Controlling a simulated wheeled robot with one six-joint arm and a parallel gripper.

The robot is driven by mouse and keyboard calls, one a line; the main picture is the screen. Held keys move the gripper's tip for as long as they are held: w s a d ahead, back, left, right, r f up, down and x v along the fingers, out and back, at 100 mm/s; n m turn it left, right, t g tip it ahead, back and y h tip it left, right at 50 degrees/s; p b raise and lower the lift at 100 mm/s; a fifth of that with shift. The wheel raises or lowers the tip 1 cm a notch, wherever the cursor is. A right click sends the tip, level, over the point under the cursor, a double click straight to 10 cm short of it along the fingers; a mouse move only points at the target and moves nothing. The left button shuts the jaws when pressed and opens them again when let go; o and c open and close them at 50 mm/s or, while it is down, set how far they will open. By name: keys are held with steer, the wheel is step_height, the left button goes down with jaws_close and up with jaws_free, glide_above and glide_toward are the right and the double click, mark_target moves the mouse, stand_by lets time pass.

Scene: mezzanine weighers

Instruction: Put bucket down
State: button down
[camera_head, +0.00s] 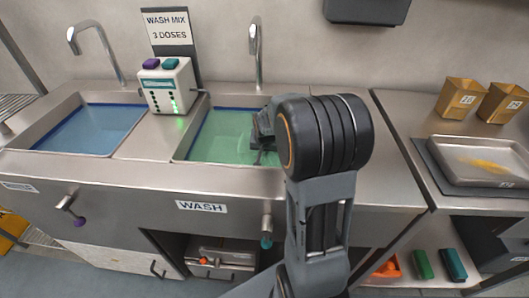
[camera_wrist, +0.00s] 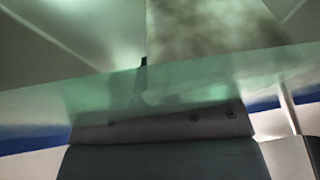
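My gripper (camera_head: 263,132) reaches down over the green water of the right-hand wash basin (camera_head: 215,145), partly hidden by my wrist. Its fingertips do not show clearly, so I cannot tell whether it is open or shut. In the wrist view, a mottled grey-brown surface (camera_wrist: 205,30) fills the top middle, beyond a green water line; it may be part of a bucket, but I cannot tell. Two gold bucket-like containers, one on the left (camera_head: 459,97) and one on the right (camera_head: 501,102), stand upright with labels on the right-hand counter, away from my gripper.
The left basin (camera_head: 88,130) holds blue water. A white dispenser (camera_head: 167,86) with purple and teal buttons stands between the basins, under a "WASH MIX 3 DOSES" sign (camera_head: 168,27). Taps rise behind both basins. A tray (camera_head: 481,160) with yellow residue lies on the right counter.

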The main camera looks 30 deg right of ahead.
steer(key=shift+f, duration=0.35)
steer(key=shift+f, duration=0.15)
steer(key=c, duration=1.3)
jaws_free()
steer(key=shift+r, duration=0.45)
steer(key=shift+p+v, duration=0.55)
steer(key=shift+v, duration=2.95)
steer(key=shift+s, duration=0.1)
